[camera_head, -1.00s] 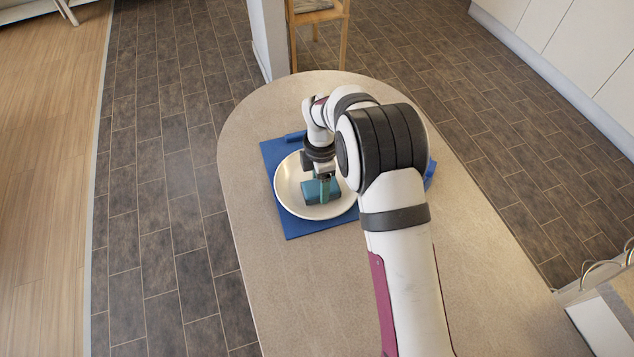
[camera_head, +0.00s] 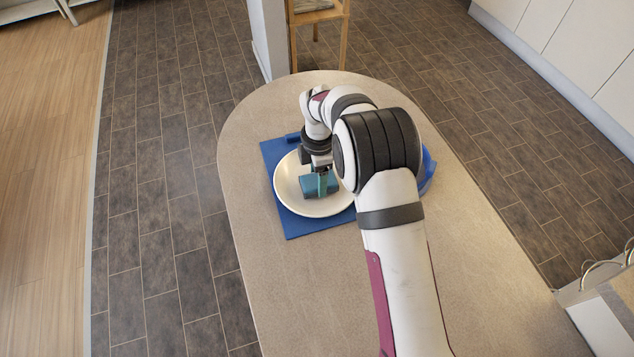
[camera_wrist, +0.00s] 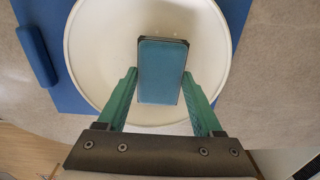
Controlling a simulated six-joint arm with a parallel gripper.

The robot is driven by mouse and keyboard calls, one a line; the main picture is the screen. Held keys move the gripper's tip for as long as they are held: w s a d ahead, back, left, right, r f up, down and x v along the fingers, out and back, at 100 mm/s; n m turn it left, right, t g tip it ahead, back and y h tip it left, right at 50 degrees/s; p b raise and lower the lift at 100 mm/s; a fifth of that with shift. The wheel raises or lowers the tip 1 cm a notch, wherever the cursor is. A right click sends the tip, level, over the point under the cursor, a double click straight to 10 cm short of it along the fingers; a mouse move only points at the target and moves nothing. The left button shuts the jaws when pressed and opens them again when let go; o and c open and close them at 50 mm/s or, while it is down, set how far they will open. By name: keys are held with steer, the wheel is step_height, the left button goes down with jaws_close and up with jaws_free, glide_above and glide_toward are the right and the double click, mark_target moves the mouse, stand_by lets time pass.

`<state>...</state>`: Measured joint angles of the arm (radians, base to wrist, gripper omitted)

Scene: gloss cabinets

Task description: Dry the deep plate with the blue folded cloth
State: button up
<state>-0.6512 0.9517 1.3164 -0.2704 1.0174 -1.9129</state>
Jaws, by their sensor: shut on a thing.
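The deep plate (camera_head: 288,192) is a wide cream-white dish lying upright on a blue mat; in the wrist view the plate (camera_wrist: 95,60) fills the middle. The blue folded cloth (camera_head: 308,187) is a teal-blue block shape, also seen in the wrist view (camera_wrist: 162,75), over the inside of the plate. My gripper (camera_head: 324,184) has green fingers, one along each side of the cloth, and is shut on it. In the wrist view the fingertips (camera_wrist: 160,74) are beside the cloth's edges. Whether the cloth's underside touches the plate is hidden. My arm covers the plate's right edge.
The blue mat (camera_head: 285,223) lies on the rounded beige table (camera_head: 290,290). A small dark-blue roll-like thing (camera_head: 294,137) lies at the mat's back edge. A blue, partly see-through thing (camera_head: 429,168) is right, partly behind my arm. The tabletop in front of the mat is clear.

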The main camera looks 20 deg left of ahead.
steer(key=shift+s+d, duration=0.9)
steer(key=shift+s, duration=0.15)
steer(key=w+a, duration=0.2)
steer(key=w, duration=0.1)
steer(key=w+a, duration=0.3)
steer(key=shift+a, duration=0.15)
steer(key=s+d, duration=0.2)
steer(key=s, duration=0.1)
steer(key=s+d, duration=0.3)
steer(key=shift+d+f, duration=0.1)
steer(key=shift+d, duration=0.05)
steer(key=w+a, duration=0.5)
steer(key=shift+w+f, duration=0.1)
steer(key=shift+w, duration=0.2)
steer(key=shift+w+a, duration=0.1)
steer(key=shift+w, duration=0.1)
steer(key=shift+c, duration=0.6)
steer(key=shift+s+d+r, duration=0.35)
steer(key=shift+s+d, duration=0.3)
steer(key=shift+s, duration=0.15)
steer(key=shift+s+d+r, duration=0.3)
steer(key=shift+s+d, duration=0.35)
steer(key=shift+s, duration=0.1)
step_height(320, 180, up, 8)
